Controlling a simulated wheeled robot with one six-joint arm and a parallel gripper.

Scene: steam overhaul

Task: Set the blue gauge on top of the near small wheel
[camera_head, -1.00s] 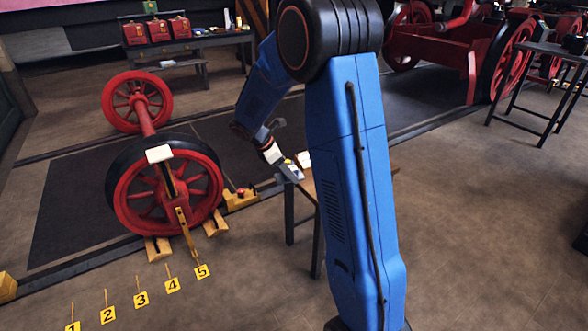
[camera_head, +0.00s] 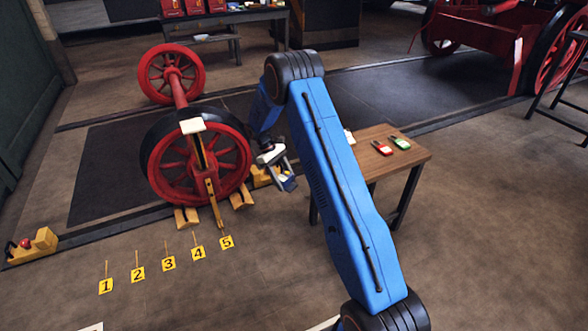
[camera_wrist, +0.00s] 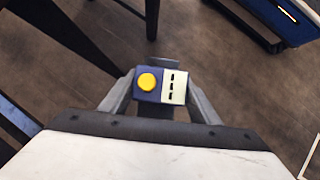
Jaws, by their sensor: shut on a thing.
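The blue gauge (camera_wrist: 150,84) is a small block with a yellow round knob and a white face with dark marks. My gripper (camera_head: 281,177) is shut on it, one finger on each side, in the air between the near wheel and the small wooden table. The gauge also shows small in the head view (camera_head: 288,184). The near small wheel (camera_head: 168,184) is red with a dark tyre, standing upright left of my gripper. A white pad (camera_head: 193,125) appears at its top. A red axle (camera_head: 179,92) joins it to the far red wheel (camera_head: 153,85).
The wooden table (camera_head: 418,157) stands right of my gripper, with a red device (camera_head: 382,149) and a green device (camera_head: 400,143) on it. Yellow chocks (camera_head: 241,198) sit at the near wheel's foot.

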